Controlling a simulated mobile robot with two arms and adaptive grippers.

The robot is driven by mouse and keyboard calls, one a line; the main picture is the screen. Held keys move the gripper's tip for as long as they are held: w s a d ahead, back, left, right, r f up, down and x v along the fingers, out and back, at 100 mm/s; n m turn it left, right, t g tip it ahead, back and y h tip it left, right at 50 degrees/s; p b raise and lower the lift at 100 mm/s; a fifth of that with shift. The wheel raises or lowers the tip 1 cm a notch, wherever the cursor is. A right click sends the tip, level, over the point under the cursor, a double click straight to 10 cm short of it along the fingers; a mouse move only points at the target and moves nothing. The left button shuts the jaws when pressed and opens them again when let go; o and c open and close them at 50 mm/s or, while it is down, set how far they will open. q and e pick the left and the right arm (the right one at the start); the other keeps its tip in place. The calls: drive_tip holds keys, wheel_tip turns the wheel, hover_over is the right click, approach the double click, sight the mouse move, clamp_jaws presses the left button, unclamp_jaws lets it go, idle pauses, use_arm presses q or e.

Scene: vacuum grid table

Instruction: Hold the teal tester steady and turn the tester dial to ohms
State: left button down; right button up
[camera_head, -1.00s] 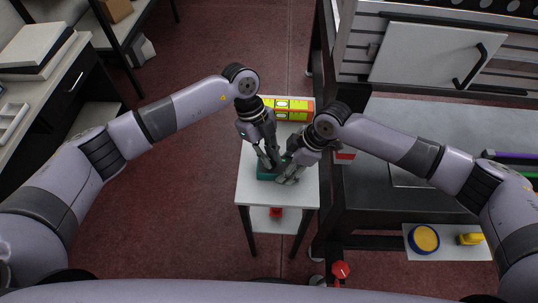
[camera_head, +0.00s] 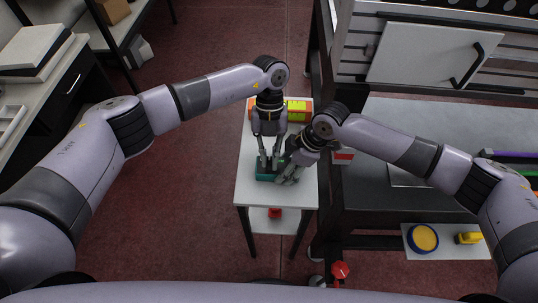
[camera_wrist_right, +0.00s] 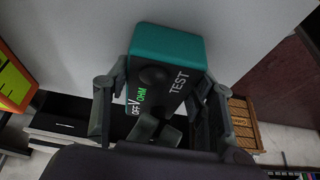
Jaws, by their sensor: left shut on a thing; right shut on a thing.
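The teal tester (camera_head: 264,174) lies on the small white table (camera_head: 252,194). It also shows in the right wrist view (camera_wrist_right: 170,42), with a dark face marked OFF, V, OHM and TEST; OHM is green. My right gripper (camera_head: 286,178) is shut on the tester from the right, with a finger along each side in the wrist view. My left gripper (camera_head: 269,164) comes down from the far side and is shut at the tester's face. Grey tips cover the spot beside the dial labels, so the dial itself is mostly hidden.
A grey workbench (camera_head: 400,120) stands close on the right. A red object (camera_head: 275,212) sits on the shelf below. The table's near part is clear.

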use_arm(q)
drive_tip(key=shift+m, duration=0.6)
drive_tip(key=c, duration=1.6)
unclamp_jaws()
drive_tip(key=shift+c, duration=0.2)
drive_tip(key=n+h, duration=0.1)
drive_tip(key=n, duration=0.2)
drive_tip(key=n+h, duration=0.1)
drive_tip(key=n, duration=0.2)
drive_tip(key=shift+s+a+t, duration=0.1)
drive_tip(key=shift+a+t, duration=0.1)
drive_tip(key=shift+t, duration=0.1)
drive_tip(key=n+h, duration=0.1)
drive_tip(key=n, duration=0.2)
drive_tip(key=n+t, duration=0.1)
drive_tip(key=n, duration=0.2)
drive_tip(key=shift+s+t+h, duration=0.1)
drive_tip(key=shift+t+h, duration=0.2)
drive_tip(key=shift+h, duration=0.1)
drive_tip(key=v, duration=1.2)
drive_tip(key=shift+n, duration=0.3)
drive_tip(key=shift+r, duration=0.1)
